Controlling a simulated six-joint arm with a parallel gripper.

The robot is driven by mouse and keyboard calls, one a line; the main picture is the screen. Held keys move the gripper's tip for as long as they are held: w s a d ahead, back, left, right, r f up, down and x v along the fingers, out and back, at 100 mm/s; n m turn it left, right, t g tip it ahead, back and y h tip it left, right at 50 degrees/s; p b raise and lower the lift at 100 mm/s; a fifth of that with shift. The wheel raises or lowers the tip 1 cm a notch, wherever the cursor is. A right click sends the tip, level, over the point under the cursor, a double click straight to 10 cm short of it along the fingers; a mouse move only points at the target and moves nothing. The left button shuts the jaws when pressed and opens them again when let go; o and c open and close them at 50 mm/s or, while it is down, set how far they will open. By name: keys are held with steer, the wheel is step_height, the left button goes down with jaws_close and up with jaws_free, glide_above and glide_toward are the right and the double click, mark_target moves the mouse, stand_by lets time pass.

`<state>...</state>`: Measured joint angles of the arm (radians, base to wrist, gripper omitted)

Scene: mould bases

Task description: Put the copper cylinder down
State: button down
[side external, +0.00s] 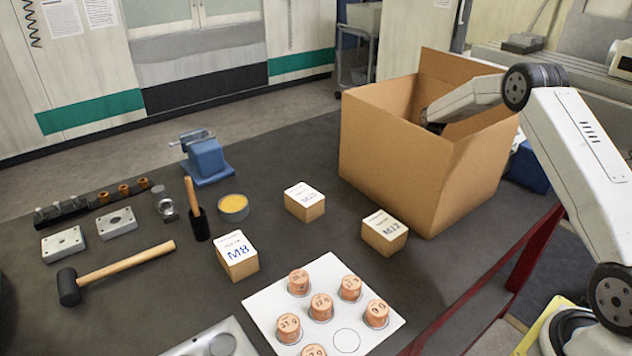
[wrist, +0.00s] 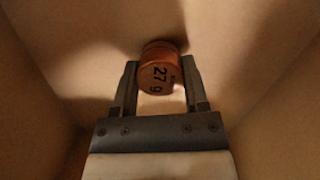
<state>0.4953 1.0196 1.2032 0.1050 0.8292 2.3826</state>
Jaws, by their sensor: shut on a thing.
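My gripper (wrist: 160,80) is shut on a copper cylinder (wrist: 159,72) in the wrist view. The cylinder's face is marked 27 and a letter that looks like g. It sits between both fingertips, with brown cardboard walls around it. In the side external view my arm reaches down into the open cardboard box (side external: 395,165), whose wall hides my gripper and the cylinder. I cannot tell whether the cylinder touches the box floor. Several other copper cylinders (side external: 321,307) stand on a white plate (side external: 262,297) with one empty ring.
Small boxes stand left of the cardboard box, one marked M12 (side external: 385,233) and one marked M8 (side external: 238,256). A mallet (side external: 120,270), a blue vise (side external: 206,160) and a yellow-topped tin (side external: 233,207) are farther left. The box walls close in around my gripper.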

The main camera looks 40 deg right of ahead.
steer(key=shift+f, duration=0.15)
steer(key=shift+c, duration=0.5)
jaws_free()
step_height(320, 180, up, 12)
steer(key=s, duration=0.1)
steer(key=shift+s+d, duration=0.15)
steer(key=shift+s, duration=0.1)
stand_by(0.6)
steer(key=shift+o, duration=0.4)
